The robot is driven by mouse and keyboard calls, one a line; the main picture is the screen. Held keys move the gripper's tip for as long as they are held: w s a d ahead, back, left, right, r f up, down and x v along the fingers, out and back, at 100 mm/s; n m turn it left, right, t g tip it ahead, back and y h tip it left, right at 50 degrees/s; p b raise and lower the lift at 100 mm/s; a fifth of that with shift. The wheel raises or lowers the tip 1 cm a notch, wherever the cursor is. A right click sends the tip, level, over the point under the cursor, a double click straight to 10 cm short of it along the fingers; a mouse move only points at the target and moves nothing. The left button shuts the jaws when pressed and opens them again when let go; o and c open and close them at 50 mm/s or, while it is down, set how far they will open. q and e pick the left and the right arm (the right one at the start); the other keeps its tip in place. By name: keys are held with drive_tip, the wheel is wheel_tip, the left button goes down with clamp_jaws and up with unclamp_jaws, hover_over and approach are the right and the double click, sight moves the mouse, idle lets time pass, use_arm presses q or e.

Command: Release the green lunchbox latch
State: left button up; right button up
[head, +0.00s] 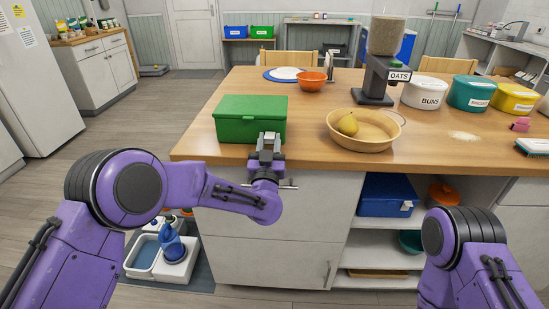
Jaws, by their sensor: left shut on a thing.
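The green lunchbox (248,110) stands upright near the left front corner of the wooden counter, with its lid shut. The latch itself is hidden behind the gripper's fingers. My right arm's purple upper part shows at the lower right, and its gripper is out of view.
Behind are an orange bowl (310,82), an oats dispenser (377,88) and lidded tubs (424,93). The counter between lunchbox and wooden bowl is clear.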

use_arm(q)
drive_tip(key=shift+f, duration=0.35)
drive_tip(key=shift+r, duration=0.25)
use_arm(e)
drive_tip(key=shift+f, duration=0.7)
use_arm(q)
drive_tip(key=o, duration=1)
drive_tip(key=shift+c, duration=0.2)
drive_tip(key=b+v, duration=0.2)
drive_tip(key=v, duration=0.8)
drive_tip(key=shift+s+f, duration=0.15)
drive_tip(key=shift+f, duration=0.15)
use_arm(e)
drive_tip(key=shift+f, duration=0.85)
